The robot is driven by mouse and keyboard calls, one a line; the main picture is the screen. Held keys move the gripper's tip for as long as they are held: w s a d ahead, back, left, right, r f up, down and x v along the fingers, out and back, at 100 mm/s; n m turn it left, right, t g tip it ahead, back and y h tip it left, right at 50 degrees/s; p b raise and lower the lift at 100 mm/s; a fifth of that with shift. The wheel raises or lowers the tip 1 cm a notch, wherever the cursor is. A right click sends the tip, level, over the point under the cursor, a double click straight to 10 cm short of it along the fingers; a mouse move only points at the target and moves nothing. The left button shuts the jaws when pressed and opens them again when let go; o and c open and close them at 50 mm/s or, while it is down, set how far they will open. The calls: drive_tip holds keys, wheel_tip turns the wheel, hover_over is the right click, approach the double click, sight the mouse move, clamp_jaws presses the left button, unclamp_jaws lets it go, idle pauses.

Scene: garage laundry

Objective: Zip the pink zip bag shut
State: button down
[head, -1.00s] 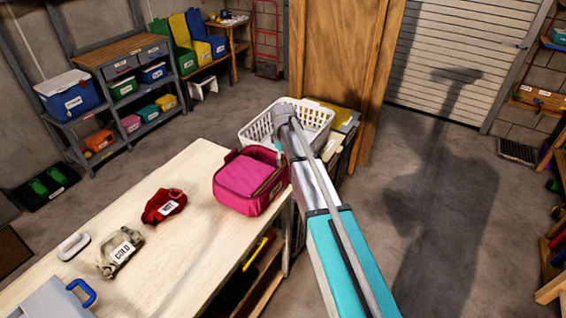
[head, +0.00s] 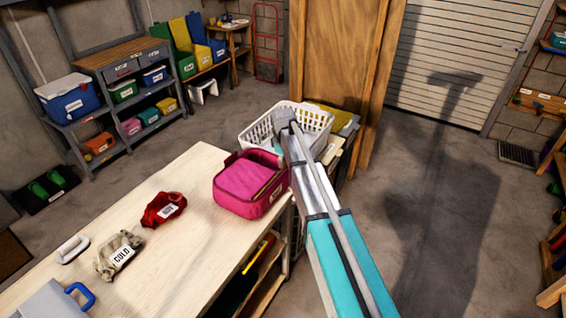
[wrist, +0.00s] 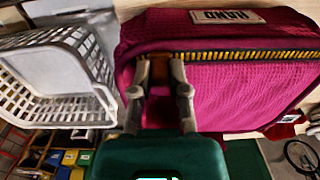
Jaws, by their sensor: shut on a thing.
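The pink zip bag (head: 240,200) stands upright near the far right end of the wooden table. In the wrist view, the bag (wrist: 240,95) fills the upper right and bears a label. Its toothed yellow zip (wrist: 250,56) runs right from my fingertips. My gripper (wrist: 166,70) is at the zip's left end by the bag's edge, with its fingers shut on a small orange-brown zip pull (wrist: 177,72). In the head view, my arm hides the gripper and the bag's right side. I cannot tell whether the zip is fully closed.
A white basket (head: 258,133) stands just behind the bag. On the table (head: 190,235) lie a red pouch (head: 163,209), a camouflage pouch (head: 119,255) and a white handle-shaped thing (head: 72,249). A grey case with a blue handle (head: 82,294) is at the near left.

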drive_tip(key=shift+w+d, duration=0.65)
drive_tip(key=shift+w, duration=0.2)
drive_tip(key=c, duration=0.6)
unclamp_jaws()
drive_tip(key=shift+s+a, duration=0.1)
drive_tip(key=shift+s, duration=0.05)
drive_tip(key=shift+s+a, duration=0.45)
drive_tip(key=shift+s, duration=0.2)
drive_tip(key=shift+s+a+r+p, duration=0.1)
drive_tip(key=shift+r+p, duration=0.2)
wheel_tip(320, 180, up, 13)
drive_tip(key=p, duration=1.3)
drive_tip(key=shift+r, duration=0.1)
